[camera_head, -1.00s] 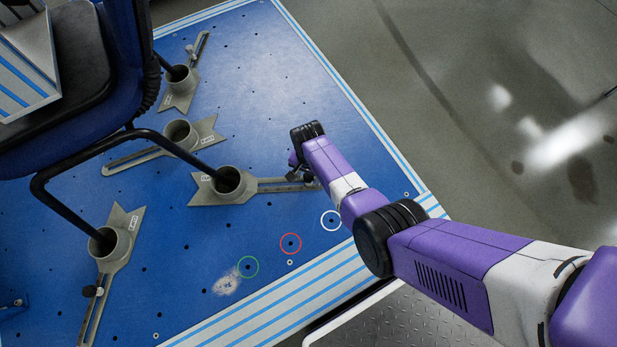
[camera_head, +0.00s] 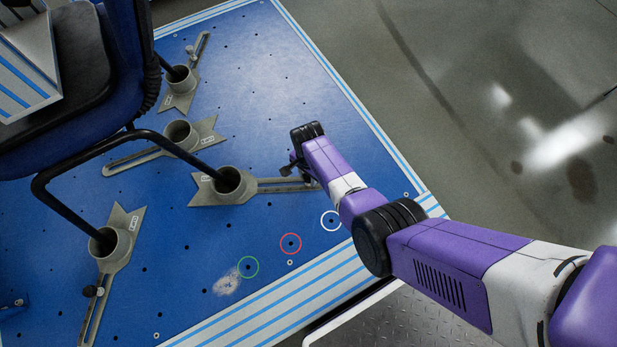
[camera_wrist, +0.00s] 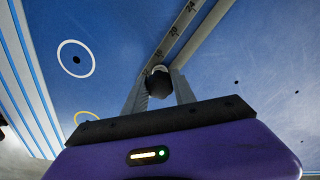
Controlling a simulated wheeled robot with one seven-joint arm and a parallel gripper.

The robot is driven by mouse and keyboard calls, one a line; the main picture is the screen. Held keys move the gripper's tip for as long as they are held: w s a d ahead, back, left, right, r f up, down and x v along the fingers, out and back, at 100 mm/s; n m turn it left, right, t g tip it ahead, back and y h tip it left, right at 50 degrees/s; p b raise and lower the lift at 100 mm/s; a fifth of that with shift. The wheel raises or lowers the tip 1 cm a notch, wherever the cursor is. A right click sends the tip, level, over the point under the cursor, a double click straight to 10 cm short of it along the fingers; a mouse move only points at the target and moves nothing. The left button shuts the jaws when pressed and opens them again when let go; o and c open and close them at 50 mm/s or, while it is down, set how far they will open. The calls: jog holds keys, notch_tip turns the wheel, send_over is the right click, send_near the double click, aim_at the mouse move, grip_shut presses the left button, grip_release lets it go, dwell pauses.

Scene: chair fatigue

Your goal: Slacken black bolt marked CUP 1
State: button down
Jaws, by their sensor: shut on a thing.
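My gripper (camera_wrist: 160,95) is shut on a black bolt (camera_wrist: 158,82) in the wrist view, with its two grey fingers on either side of the bolt's round head. The bolt stands at the slotted arm (camera_wrist: 185,35) of a cup, which carries number marks there. In the head view this grey cup (camera_head: 229,185) holds a black chair leg, and its slotted arm (camera_head: 265,186) runs right to beneath my gripper (camera_head: 296,168). The cup's label (camera_head: 207,178) is too small to read. My wrist partly hides the bolt in the head view.
The chair frame (camera_head: 90,155) stands left. Green, red and white rings mark the platform.

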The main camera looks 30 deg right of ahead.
jog(key=n, duration=0.3)
jog(key=shift+n, duration=0.4)
jog(key=n, duration=0.4)
jog(key=shift+n, duration=2)
jog(key=n, duration=0.4)
